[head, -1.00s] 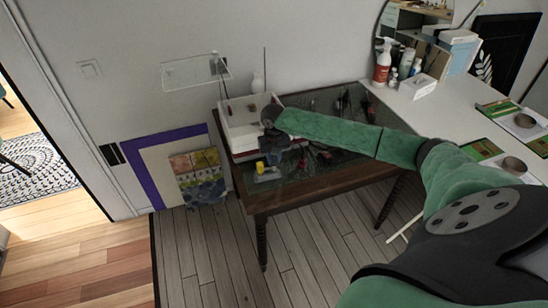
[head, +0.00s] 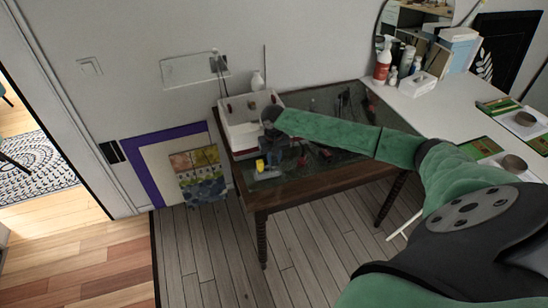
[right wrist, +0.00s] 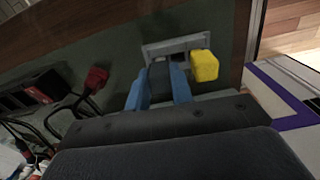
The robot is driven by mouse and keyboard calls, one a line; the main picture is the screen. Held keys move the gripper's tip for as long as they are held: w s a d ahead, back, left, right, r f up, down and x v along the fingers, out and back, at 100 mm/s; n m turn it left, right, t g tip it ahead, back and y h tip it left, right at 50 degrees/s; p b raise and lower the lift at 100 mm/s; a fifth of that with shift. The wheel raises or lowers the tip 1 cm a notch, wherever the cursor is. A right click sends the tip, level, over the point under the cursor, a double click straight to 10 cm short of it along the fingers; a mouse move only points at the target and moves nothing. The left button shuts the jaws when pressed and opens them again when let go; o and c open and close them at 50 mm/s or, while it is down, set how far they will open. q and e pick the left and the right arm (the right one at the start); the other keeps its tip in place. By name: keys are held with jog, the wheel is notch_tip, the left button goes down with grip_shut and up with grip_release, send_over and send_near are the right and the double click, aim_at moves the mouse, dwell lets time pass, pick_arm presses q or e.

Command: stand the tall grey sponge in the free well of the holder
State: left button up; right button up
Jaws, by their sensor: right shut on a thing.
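The tall sponge (right wrist: 158,82) shows dark grey in the right wrist view, between the two blue fingers of my right gripper (right wrist: 158,92). My right gripper is shut on it. The light grey holder (right wrist: 157,50) lies just beyond the fingertips, with dark openings in its top. A yellow block (right wrist: 204,66) stands at its right end. I cannot tell whether the sponge's far end is inside a well or only over it. In the head view, my right gripper (head: 276,155) is close beside the yellow block (head: 261,165) and hides most of the holder. My left gripper is not in view.
The dark wooden table (head: 300,184) has a glassy top. A white box (head: 238,133) stands behind the holder. A red-handled thing (right wrist: 97,77) and dark cables lie left of the gripper in the right wrist view. The floor in front is clear.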

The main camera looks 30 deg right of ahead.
jog(key=shift+f, duration=0.4)
dwell(0.7)
jog(key=o, duration=1)
jog(key=shift+r, duration=0.1)
jog(key=shift+r+p, duration=3.45)
jog(key=shift+p, duration=0.3)
jog(key=shift+a+f, duration=0.1)
